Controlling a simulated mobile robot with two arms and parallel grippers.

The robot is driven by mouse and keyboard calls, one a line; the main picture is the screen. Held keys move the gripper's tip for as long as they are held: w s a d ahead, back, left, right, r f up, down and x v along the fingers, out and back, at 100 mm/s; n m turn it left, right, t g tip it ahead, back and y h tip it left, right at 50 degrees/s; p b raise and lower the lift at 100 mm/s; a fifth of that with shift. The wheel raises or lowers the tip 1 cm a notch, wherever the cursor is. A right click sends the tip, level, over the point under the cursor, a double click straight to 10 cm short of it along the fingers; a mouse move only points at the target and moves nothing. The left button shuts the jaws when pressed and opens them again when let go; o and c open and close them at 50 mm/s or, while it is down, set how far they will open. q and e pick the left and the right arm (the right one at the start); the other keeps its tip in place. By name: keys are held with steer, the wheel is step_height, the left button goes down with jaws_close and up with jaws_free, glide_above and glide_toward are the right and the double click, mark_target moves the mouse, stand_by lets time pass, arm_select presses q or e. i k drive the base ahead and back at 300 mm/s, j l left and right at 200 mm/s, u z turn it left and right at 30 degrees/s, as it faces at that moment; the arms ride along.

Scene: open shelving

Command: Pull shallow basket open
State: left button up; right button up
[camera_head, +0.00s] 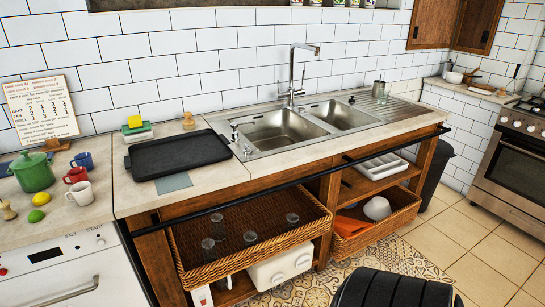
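Under the sink counter are two wicker baskets. The wide left basket (267,252) sits on an upper shelf and holds several clear glasses. The smaller right basket (385,234) sits lower and holds an orange cloth (352,226) and a white bowl (377,208). Both have their open tops partly in view, and their back parts are shaded under the counter. I cannot tell which one is the shallow basket. Neither of my grippers is in view.
A black rail (290,183) runs along the counter front above the baskets. A white appliance (282,267) stands below the left basket. A white cutlery tray (381,166) is above the right basket. A dark ribbed object (395,289) fills the bottom right. Tiled floor lies right.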

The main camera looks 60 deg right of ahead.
mark_target(267, 216)
steer(key=i+z, duration=0.1)
steer(key=z, duration=0.4)
steer(key=i+l+z, duration=0.1)
steer(key=z, duration=0.35)
steer(key=i+z, duration=0.15)
steer(key=z, duration=0.35)
steer(key=i+j+z, duration=0.1)
steer(key=z, duration=0.35)
steer(key=i+j, duration=0.7)
